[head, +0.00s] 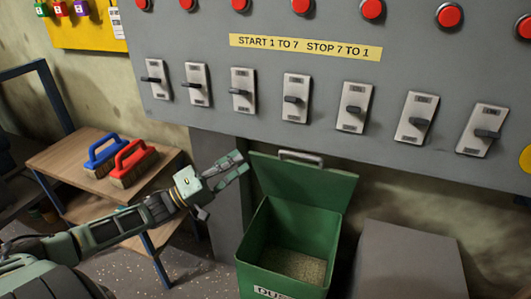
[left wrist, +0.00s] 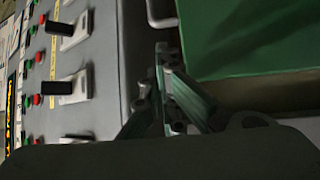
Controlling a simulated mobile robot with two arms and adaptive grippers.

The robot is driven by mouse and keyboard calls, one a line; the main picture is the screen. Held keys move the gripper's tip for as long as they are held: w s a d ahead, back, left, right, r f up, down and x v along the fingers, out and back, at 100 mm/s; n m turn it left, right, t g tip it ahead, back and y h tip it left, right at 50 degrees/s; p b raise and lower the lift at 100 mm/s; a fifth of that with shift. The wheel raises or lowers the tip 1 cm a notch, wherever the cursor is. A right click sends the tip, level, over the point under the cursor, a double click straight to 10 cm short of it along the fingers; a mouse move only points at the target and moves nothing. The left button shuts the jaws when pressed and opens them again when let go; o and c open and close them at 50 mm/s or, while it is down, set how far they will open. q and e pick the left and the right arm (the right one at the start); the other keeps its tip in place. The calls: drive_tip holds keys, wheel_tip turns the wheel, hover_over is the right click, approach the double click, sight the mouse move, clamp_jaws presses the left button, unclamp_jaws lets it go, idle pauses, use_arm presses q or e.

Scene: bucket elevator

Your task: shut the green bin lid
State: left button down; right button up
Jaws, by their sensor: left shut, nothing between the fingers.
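The green bin (head: 287,243) stands below the grey panel in the head view, with some pale grainy stuff on its floor. Its green lid (head: 305,182) is open, tilted up at the back, with a grey handle (head: 300,157) on its top edge. My left gripper (head: 241,166) is shut and empty just left of the lid, apart from it in the head view. In the left wrist view the gripper fingers (left wrist: 165,100) are in front of the green lid (left wrist: 235,35), and the handle (left wrist: 160,12) shows at the top. My right gripper is not in view.
A grey panel (head: 215,35) with several levers and red buttons hangs above the bin. A wooden table (head: 80,160) at left holds a blue brush (head: 101,156) and a red brush (head: 133,163). A grey box (head: 408,262) stands right of the bin.

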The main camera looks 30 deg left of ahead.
sight(266, 156)
use_arm(q)
drive_tip(key=b+x, duration=0.1)
drive_tip(key=x, duration=0.8)
drive_tip(key=shift+w+d+r, duration=0.1)
drive_tip(key=shift+w+r, duration=0.15)
drive_tip(key=shift+w, duration=0.05)
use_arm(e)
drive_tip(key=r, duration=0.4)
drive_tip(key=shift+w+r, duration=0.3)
use_arm(q)
drive_tip(key=shift+f, duration=0.1)
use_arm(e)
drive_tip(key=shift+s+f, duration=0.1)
